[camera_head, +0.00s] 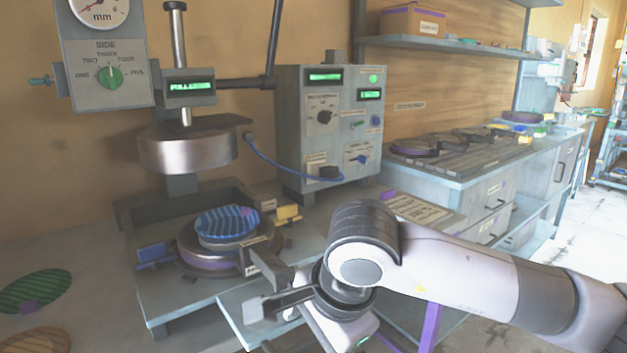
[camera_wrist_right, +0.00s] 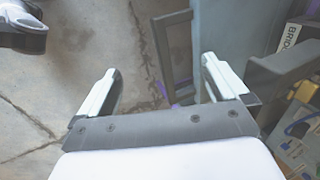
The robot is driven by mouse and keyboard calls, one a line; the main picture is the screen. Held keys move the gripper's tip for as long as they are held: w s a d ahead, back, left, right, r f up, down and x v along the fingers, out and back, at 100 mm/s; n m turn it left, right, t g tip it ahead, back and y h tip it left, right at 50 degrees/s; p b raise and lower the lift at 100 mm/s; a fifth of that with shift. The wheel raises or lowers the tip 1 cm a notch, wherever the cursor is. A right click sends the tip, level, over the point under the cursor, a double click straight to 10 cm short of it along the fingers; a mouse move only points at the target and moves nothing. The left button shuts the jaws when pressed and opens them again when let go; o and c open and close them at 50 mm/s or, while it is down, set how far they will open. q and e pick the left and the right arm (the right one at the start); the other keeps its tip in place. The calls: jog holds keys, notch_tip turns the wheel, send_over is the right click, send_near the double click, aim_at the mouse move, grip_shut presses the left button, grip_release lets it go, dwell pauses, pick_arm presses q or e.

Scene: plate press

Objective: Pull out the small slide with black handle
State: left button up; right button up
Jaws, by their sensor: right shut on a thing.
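The small slide (camera_head: 232,312), a flat grey plate, juts out at the front of the press below the round purple-rimmed base (camera_head: 205,262). Its dark handle (camera_head: 283,298) is at the slide's right side, partly hidden by my right gripper (camera_head: 315,318). In the right wrist view, my right gripper (camera_wrist_right: 160,90) has its two pale fingers apart, with a dark frame-like bar (camera_wrist_right: 178,55) between them. The gripper is shut on the handle, though the contact itself is hard to see. My left gripper is not in the head view.
The press head (camera_head: 187,150) hangs above a blue striped disc (camera_head: 227,224). A grey control box (camera_head: 318,130) stands behind. A green striped disc (camera_head: 35,290) lies at the left. A grey bench with drawers (camera_head: 490,205) is at the right. Open floor shows in the wrist view.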

jog(key=shift+s+d+r+g+h+p, duration=0.2)
jog(key=shift+r+p, duration=0.1)
jog(key=shift+p, duration=0.2)
jog(key=shift+s+d+r+g+h+p, duration=0.1)
jog(key=shift+r+g+p, duration=0.15)
jog(key=shift+p, duration=0.25)
jog(key=shift+c, duration=0.3)
jog(key=shift+a+r+p, duration=0.1)
jog(key=shift+r+p, duration=1.25)
jog(key=shift+r, duration=1.55)
jog(key=s+d+b, duration=0.4)
jog(key=s+d, duration=0.2)
jog(key=s, duration=0.2)
jog(key=shift+a, duration=0.1)
